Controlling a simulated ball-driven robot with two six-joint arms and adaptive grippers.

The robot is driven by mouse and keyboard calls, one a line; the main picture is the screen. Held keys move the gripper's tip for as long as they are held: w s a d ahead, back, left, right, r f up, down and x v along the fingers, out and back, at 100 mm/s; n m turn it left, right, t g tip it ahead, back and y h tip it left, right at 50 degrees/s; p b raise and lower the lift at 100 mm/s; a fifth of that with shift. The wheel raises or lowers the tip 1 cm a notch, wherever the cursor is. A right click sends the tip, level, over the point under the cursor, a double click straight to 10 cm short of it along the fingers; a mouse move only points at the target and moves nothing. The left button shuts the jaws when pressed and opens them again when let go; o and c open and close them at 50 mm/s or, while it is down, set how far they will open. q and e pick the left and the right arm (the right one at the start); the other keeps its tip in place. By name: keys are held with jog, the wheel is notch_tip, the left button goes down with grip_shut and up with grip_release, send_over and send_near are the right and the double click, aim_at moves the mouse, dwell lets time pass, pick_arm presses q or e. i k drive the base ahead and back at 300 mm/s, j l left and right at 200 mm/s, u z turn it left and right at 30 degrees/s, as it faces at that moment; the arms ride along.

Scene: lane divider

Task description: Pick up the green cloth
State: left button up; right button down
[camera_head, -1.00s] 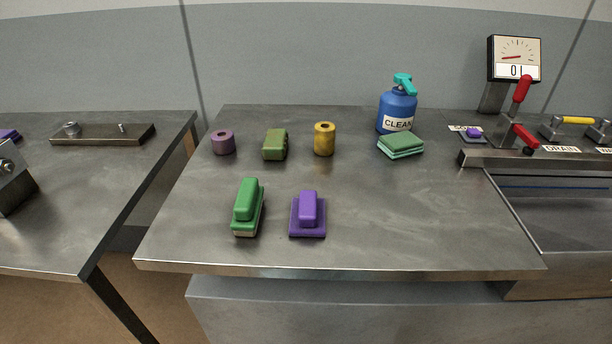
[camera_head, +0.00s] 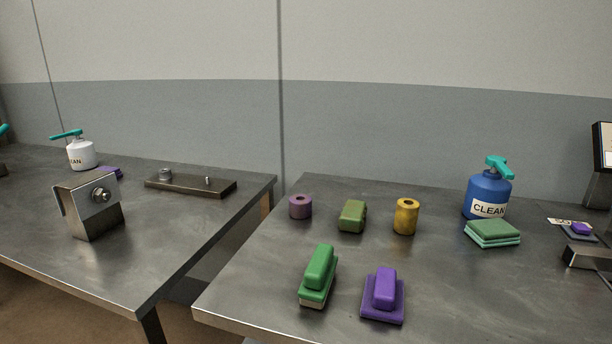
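The green cloth (camera_head: 493,232) is a folded, layered pale-green stack. It lies flat on the right-hand metal table (camera_head: 440,270), just in front of the blue CLEAN spray bottle (camera_head: 488,194). Nothing covers it. Neither of my grippers shows in the head view.
On the same table are a purple cylinder (camera_head: 300,207), an olive block (camera_head: 352,216), a yellow cylinder (camera_head: 405,216), a green brush (camera_head: 318,275) and a purple brush (camera_head: 384,295). A gap separates the left table (camera_head: 150,220), which holds a metal bracket block (camera_head: 90,205) and a white bottle (camera_head: 81,152).

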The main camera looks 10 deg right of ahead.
aim_at(493, 232)
jog(key=z, duration=1.4)
